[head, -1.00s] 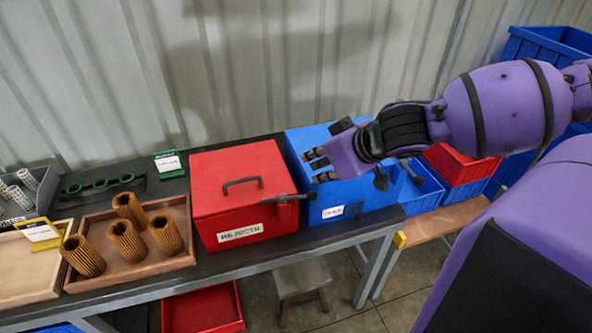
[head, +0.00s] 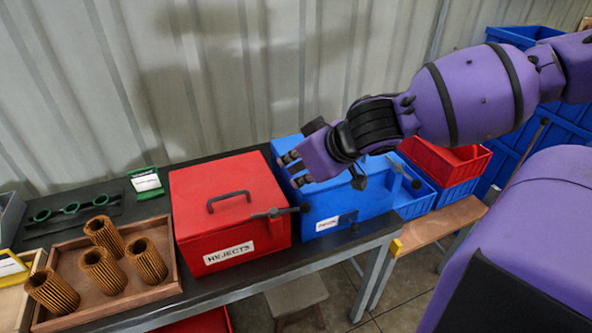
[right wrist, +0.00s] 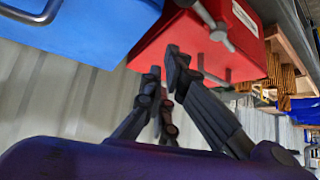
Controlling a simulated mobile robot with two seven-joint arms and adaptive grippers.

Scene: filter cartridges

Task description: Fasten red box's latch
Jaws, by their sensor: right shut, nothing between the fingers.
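The red box (head: 228,200) stands on the dark bench with its lid down and a "REJECTS" label on its front. Its latch (head: 281,211), a dark lever with a knob, lies about level at the front right, pointing right. The box (right wrist: 180,48) and latch (right wrist: 212,22) also show in the right wrist view. My right gripper (head: 293,169) is shut and empty, above the blue box's near left part, right of the red lid and above the latch. Its fingers (right wrist: 168,75) appear apart from the latch. My left gripper is not in view.
The blue box (head: 325,205) stands close on the red box's right, with its own dark lever (head: 402,172). A wooden tray (head: 165,288) with several brown cartridges is on the left. Red and blue bins (head: 450,160) stand at the right. The wall is behind.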

